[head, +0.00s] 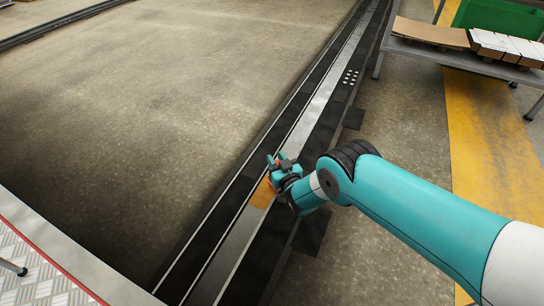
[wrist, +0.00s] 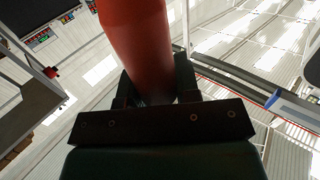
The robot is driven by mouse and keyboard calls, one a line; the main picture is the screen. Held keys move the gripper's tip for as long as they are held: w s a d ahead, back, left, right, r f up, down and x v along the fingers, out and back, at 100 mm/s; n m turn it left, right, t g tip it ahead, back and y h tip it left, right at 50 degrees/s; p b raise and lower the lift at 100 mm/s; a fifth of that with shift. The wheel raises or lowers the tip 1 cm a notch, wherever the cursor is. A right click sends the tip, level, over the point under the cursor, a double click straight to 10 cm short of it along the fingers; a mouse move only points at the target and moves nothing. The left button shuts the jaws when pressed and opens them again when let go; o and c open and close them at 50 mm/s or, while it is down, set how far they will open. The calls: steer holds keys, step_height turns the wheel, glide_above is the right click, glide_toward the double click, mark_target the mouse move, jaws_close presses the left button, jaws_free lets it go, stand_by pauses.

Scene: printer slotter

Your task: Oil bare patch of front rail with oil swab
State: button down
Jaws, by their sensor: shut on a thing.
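The front rail (head: 235,243) runs diagonally across the floor in the head view, with a bright metal strip between dark bands. An orange-brown patch (head: 262,194) lies on the metal strip, just below and left of my gripper (head: 278,163). My gripper is low over the rail, close to the patch. In the wrist view my gripper (wrist: 155,90) is shut on a thick red-orange cylinder, which looks like the handle of the oil swab (wrist: 137,40). The swab's tip is out of sight, so I cannot tell whether it touches the rail.
A group of white dots (head: 350,77) marks the rail farther up. A grey table (head: 460,56) with cardboard and boxes stands at the upper right, with a green bin (head: 500,17) behind. A metal tread plate (head: 35,265) is at the lower left. The floor left of the rail is clear.

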steer(key=shift+s+d, duration=0.2)
steer(key=shift+d, duration=0.35)
steer(key=shift+f, duration=0.1)
step_height(320, 180, up, 8)
steer(key=p, duration=0.8)
steer(key=shift+r, duration=0.25)
steer(key=shift+f, duration=0.1)
